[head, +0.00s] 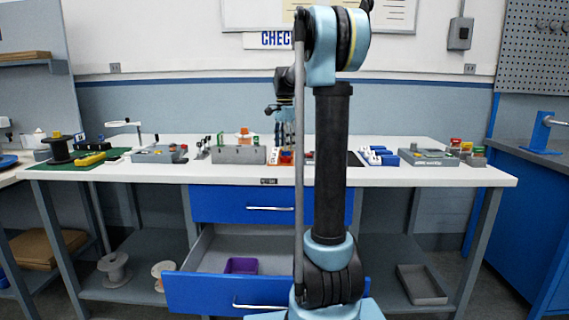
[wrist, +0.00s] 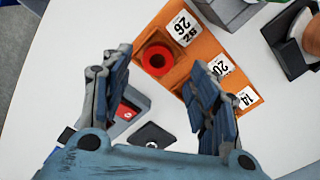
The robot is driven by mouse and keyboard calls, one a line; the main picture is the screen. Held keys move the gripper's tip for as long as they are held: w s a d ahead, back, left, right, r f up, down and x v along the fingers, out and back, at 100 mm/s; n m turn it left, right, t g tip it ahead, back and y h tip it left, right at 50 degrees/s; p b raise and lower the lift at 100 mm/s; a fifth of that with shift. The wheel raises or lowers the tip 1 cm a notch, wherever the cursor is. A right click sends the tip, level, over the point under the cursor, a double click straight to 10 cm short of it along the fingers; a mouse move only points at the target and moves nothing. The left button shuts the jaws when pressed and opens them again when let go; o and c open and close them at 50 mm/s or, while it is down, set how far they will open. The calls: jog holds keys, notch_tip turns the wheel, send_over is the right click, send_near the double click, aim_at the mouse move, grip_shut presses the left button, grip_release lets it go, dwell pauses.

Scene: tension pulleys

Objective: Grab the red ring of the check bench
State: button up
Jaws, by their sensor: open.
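The red ring (wrist: 157,60) sits in the first compartment of an orange tray (wrist: 203,48) in the wrist view, beside the white label 26. My gripper (wrist: 161,61) is open, with one finger on each side of the ring in the picture. I see no contact with the ring, and cannot tell the height of the fingertips above it. In the head view my gripper is above the check bench (head: 400,142), partly hidden by my arm. The small orange and red items below it there are too small to tell apart.
In the wrist view a grey box with red inside (wrist: 128,103) and a dark flat piece (wrist: 152,136) lie near the fingers. A black holder (wrist: 287,45) stands at right. In the head view the lower blue drawer (head: 215,292) is open.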

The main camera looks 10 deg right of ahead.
aim_at(286, 160)
jog(key=shift+d+f, duration=0.15)
jog(key=shift+f, duration=1.15)
jog(key=shift+d+f, duration=0.1)
jog(key=shift+f, duration=1.2)
jog(key=c, duration=1.2)
